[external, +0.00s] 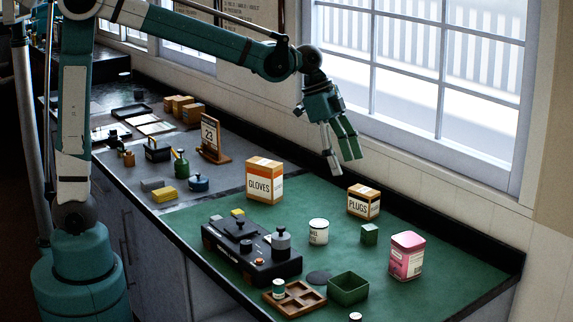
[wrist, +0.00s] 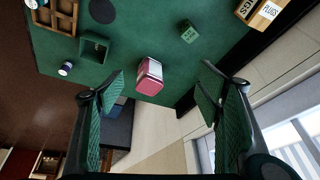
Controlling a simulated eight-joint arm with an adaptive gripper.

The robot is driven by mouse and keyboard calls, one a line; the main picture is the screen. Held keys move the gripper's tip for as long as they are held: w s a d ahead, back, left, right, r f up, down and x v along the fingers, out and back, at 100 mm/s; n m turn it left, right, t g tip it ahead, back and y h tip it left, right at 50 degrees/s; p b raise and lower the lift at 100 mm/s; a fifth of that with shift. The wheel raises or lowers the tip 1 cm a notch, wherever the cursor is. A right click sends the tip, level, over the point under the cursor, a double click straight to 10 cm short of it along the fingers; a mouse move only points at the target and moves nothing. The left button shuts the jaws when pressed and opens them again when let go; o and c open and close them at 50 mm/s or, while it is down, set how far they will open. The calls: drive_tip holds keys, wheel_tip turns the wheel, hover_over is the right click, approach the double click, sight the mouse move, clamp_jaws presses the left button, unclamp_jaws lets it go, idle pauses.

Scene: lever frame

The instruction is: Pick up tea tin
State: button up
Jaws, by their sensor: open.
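The tea tin is most likely the pink tin (external: 406,256) with a pale label, standing upright on the green mat at the right of the counter. It also shows in the wrist view (wrist: 149,76), above and between the fingers and apart from them. My gripper (external: 341,164) is open and empty, high above the counter near the window, to the left of the pink tin in the external view. In the wrist view my gripper (wrist: 163,95) has its two green pads spread wide.
A green open box (external: 348,289), a small green block (external: 369,234) and a white tin (external: 318,232) stand near the pink tin. The PLUGS box (external: 363,202) and GLOVES box (external: 264,180) stand further back. A black device (external: 251,255) is at left. A dark raised edge (external: 455,240) runs by the wall.

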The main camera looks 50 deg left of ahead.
drive_tip(key=w+d+f+m+g+p, duration=0.1)
drive_tip(key=w+d+f+m, duration=0.1)
drive_tip(key=d, duration=0.3)
drive_tip(key=w+d+f+m+p, duration=0.1)
drive_tip(key=w+d, duration=0.2)
drive_tip(key=d, duration=0.2)
drive_tip(key=m+g+p, duration=0.2)
drive_tip(key=m+p, duration=0.1)
drive_tip(key=m, duration=0.1)
hover_over(408, 239)
drive_tip(key=shift+h, duration=0.3)
wheel_tip(408, 239, down, 6)
drive_tip(key=shift+w+a+f, duration=0.1)
drive_tip(key=shift+a, duration=0.05)
wheel_tip(408, 239, down, 8)
drive_tip(key=shift+f, duration=0.45)
drive_tip(key=shift+x, duration=1.3)
drive_tip(key=shift+f, duration=0.15)
drive_tip(key=shift+x, duration=2.5)
